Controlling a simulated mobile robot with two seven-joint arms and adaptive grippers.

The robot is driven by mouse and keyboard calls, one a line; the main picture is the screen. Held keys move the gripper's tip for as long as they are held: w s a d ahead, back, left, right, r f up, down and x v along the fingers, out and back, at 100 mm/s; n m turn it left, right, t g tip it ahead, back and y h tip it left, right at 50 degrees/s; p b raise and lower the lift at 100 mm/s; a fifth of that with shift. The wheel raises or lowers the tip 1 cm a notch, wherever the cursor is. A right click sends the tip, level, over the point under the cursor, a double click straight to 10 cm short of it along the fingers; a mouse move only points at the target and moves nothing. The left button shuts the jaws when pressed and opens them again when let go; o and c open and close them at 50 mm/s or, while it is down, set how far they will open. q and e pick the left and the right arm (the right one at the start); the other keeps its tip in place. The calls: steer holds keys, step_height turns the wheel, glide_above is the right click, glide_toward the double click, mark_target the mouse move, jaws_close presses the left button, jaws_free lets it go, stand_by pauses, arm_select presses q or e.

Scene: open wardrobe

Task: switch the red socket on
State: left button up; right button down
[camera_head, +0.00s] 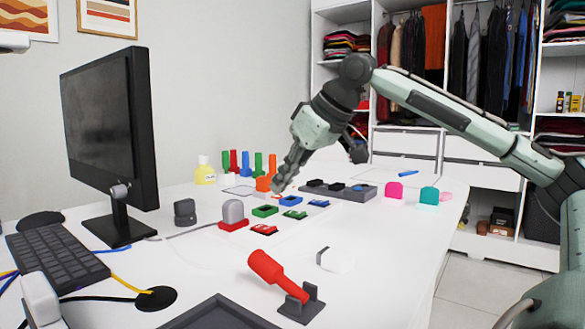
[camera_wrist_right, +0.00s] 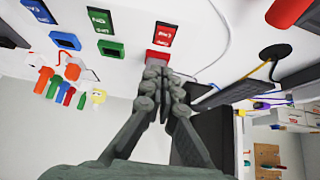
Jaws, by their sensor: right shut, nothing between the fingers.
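The red socket (camera_head: 233,225) is on the white table, with a grey rounded plug (camera_head: 233,211) on it. A small red switch (camera_head: 264,229) lies to its right; its setting is too small to read. In the right wrist view the red switch (camera_wrist_right: 165,33) is above the red socket (camera_wrist_right: 157,54), which the fingertips partly cover. My right gripper (camera_head: 277,187) is shut and empty. It points down toward the table, behind the socket row in the head view; in the wrist view its tips (camera_wrist_right: 165,72) appear close below the red socket. My left gripper is out of view.
Green socket (camera_head: 265,211) and blue socket (camera_head: 290,201) stand beside the red one, with green (camera_head: 294,215) and blue (camera_head: 318,203) switches. A red-handled lever (camera_head: 280,283) is in front. A monitor (camera_head: 110,130) and keyboard (camera_head: 55,255) stand left. Cables cross the table.

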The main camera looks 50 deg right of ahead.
mark_target(264, 226)
steer(key=x, duration=0.4)
steer(key=shift+s+f, duration=0.1)
steer(key=shift+f, duration=0.3)
step_height(264, 226, down, 2)
steer(key=shift+s+f+b, duration=0.2)
steer(key=shift+f+b, duration=0.05)
steer(key=shift+b, duration=0.9)
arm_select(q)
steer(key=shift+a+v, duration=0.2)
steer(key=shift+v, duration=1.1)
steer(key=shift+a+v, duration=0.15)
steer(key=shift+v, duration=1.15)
arm_select(e)
steer(key=shift+f, duration=0.2)
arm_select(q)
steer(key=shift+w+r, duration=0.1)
